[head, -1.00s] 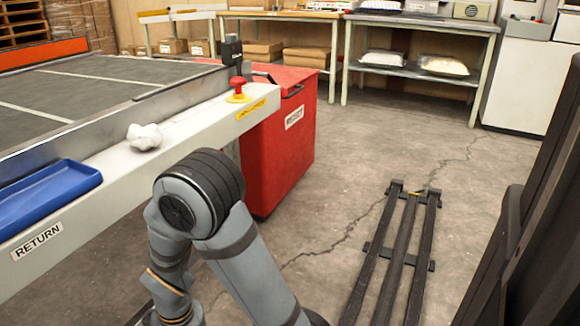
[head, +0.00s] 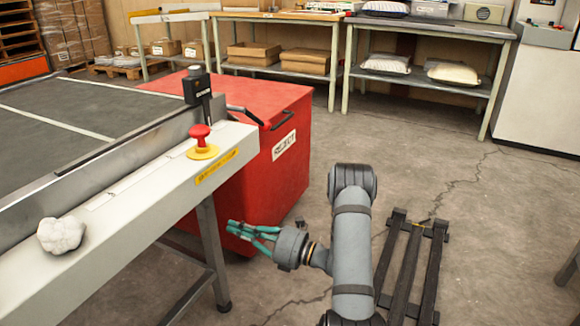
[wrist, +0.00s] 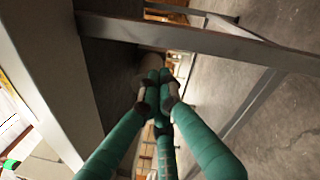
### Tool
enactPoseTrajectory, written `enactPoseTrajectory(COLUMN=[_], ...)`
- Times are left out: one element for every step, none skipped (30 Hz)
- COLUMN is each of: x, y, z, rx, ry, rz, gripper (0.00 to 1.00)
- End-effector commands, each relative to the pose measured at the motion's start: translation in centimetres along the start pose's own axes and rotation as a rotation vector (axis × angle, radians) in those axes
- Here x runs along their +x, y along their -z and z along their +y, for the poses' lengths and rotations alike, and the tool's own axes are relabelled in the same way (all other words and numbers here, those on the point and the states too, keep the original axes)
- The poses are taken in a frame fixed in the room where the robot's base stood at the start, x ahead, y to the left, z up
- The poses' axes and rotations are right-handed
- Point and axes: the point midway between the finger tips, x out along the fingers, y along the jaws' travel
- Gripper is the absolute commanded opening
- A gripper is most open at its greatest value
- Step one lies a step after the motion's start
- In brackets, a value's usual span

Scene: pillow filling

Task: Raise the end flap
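My gripper (head: 234,230) has teal fingers and is below the table edge, in front of the red reject bin and pointing left. In the wrist view its fingertips (wrist: 158,88) come together with nothing seen between them. The belt table (head: 120,190) has a grey belt (head: 60,115) and a metal side rail. A black post device (head: 197,88) stands at its near right end. I cannot make out a separate end flap; the gripper is apart from the table end in the head view.
The red bin (head: 225,108) stands behind the table end. A red button (head: 201,136) and white lump (head: 61,235) are on the table edge. A table leg (head: 213,255) is left of my gripper. A dark floor rack (head: 412,268) lies right. Shelves stand behind.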

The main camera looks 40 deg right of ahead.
Motion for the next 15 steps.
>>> enactPoseTrajectory(x=[-0.1, -0.4, -0.9, -1.3, -1.8, -2.5, -3.0, -3.4, -3.9, -4.2, -4.4, -4.7, -4.9, -5.0, -5.1], y=[-3.0, -4.8, -6.9, -8.3, -9.6, -11.0, -11.9, -12.7, -13.5, -14.0, -14.4, -14.8, -15.0, -15.2, -15.3], z=[-1.2, -1.9, -2.8, -3.4, -3.9, -4.5, -4.8, -5.2, -5.4, -5.6, -5.7, -5.8, -5.9, -6.0, -6.0], rx=[0.028, 0.045, 0.067, 0.083, 0.098, 0.115, 0.126, 0.135, 0.147, 0.155, 0.161, 0.168, 0.171, 0.173, 0.173], ry=[0.038, 0.062, 0.089, 0.106, 0.122, 0.138, 0.148, 0.156, 0.162, 0.165, 0.167, 0.17, 0.171, 0.172, 0.174], rz=[-0.104, -0.169, -0.248, -0.301, -0.352, -0.41, -0.447, -0.48, -0.515, -0.536, -0.553, -0.571, -0.581, -0.589, -0.595], gripper=[0.0, 0.0, 0.0, 0.0, 0.0, 0.0, 0.0, 0.0, 0.0, 0.0, 0.0, 0.0, 0.0, 0.0, 0.0])
